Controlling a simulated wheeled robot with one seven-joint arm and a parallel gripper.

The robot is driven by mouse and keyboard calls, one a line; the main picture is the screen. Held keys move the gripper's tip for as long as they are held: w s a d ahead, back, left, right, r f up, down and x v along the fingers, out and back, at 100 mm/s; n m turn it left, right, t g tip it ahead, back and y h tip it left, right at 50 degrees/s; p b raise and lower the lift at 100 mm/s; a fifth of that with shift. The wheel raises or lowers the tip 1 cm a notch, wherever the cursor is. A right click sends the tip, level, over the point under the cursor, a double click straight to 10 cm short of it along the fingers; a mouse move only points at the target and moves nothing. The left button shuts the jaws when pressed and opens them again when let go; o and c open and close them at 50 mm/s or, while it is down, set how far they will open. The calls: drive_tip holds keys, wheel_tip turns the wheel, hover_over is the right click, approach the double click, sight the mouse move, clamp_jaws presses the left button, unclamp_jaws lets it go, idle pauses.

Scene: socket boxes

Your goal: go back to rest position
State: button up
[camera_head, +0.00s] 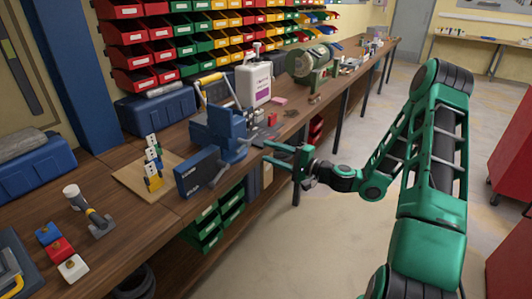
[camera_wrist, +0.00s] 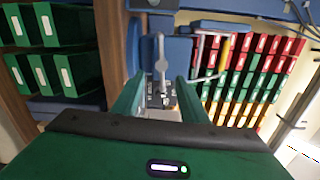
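My gripper (camera_head: 286,155) is held out over the front edge of the workbench (camera_head: 150,240), at the end of my green arm. Its two green fingers are apart, with nothing seen between them. In the wrist view my gripper (camera_wrist: 160,97) also shows open, with a blue vise (camera_wrist: 161,50) beyond the fingers. In the head view the blue vise (camera_head: 220,130) stands on the bench just left of the fingertips. I cannot tell how small the gap is between them.
A yellow socket stand (camera_head: 153,170) and red, blue and white blocks (camera_head: 60,250) are on the bench. A white jug (camera_head: 254,82) stands behind the vise. Green bins (camera_head: 210,229) sit below. The floor (camera_head: 300,250) under my arm is clear; red cabinets (camera_head: 512,160) stand at right.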

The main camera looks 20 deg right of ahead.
drive_tip(key=shift+a, duration=0.1)
idle(0.3)
drive_tip(key=s+a+f+n+g+h, duration=0.1)
drive_tip(key=s+a+f+n+g, duration=0.1)
drive_tip(key=s+n+g, duration=0.3)
drive_tip(key=s+a+f+n+g+h, duration=0.1)
drive_tip(key=s+f+n+g+h, duration=0.2)
drive_tip(key=s, duration=0.4)
drive_tip(key=s+d+r+m+g+h, duration=0.1)
drive_tip(key=s+d+r, duration=0.3)
drive_tip(key=s, duration=0.6)
drive_tip(key=s+d+r+g+h, duration=0.3)
drive_tip(key=s+d+r, duration=0.1)
drive_tip(key=s, duration=0.6)
drive_tip(key=s+d+r+m+g+h, duration=0.1)
drive_tip(key=s+d+r, duration=0.3)
drive_tip(key=s, duration=0.6)
drive_tip(key=shift+s+d+r+m+g+h, duration=0.15)
drive_tip(key=shift+d+r+m+g+h, duration=0.15)
drive_tip(key=shift+d+g+h, duration=0.75)
drive_tip(key=shift+d+t+y, duration=0.2)
drive_tip(key=shift+t+y, duration=0.05)
drive_tip(key=shift+y, duration=0.1)
